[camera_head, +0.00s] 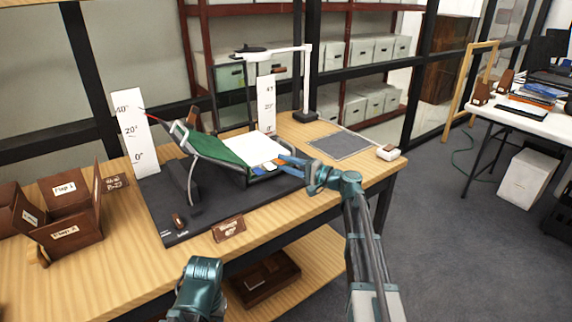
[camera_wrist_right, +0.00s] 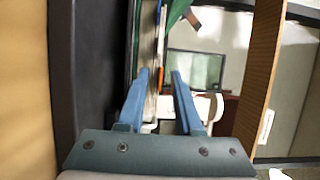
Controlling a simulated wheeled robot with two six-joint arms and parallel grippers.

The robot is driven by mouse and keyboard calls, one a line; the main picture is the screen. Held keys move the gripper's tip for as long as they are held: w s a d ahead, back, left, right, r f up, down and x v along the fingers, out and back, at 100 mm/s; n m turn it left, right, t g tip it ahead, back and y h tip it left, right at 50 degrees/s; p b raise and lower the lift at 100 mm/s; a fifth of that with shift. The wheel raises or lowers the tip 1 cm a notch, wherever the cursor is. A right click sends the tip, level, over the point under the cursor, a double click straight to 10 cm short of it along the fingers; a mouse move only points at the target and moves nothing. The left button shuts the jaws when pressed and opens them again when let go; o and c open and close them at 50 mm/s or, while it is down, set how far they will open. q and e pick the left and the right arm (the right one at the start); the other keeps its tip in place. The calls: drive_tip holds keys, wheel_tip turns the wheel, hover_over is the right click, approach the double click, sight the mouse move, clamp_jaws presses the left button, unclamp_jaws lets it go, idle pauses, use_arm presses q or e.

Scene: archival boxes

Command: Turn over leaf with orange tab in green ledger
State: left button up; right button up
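The green ledger (camera_head: 222,150) lies open on a cradle, its left cover side raised on a sloped support. Its white page (camera_head: 255,147) faces up, with blue and white tabs at the front right edge. A small orange tab (camera_head: 283,156) shows beside my right gripper (camera_head: 281,162). The right wrist view shows the gripper (camera_wrist_right: 161,73) with its two blue fingers apart. The orange tab (camera_wrist_right: 160,78) appears as a thin sliver between the fingertips, with the ledger's edge-on pages alongside; I cannot tell whether it touches either finger. Of my left arm only a teal joint shows; its gripper is out of view.
The cradle stands on a dark mat (camera_head: 205,218) with white scale boards (camera_head: 135,133) behind it. Brown flap boxes (camera_head: 66,238) stand at the left. A grey pad (camera_head: 341,146) and a small white device (camera_head: 388,152) lie at the right of the wooden table.

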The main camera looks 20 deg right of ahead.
drive_tip(key=shift+c, duration=0.2)
clamp_jaws()
idle(1.1)
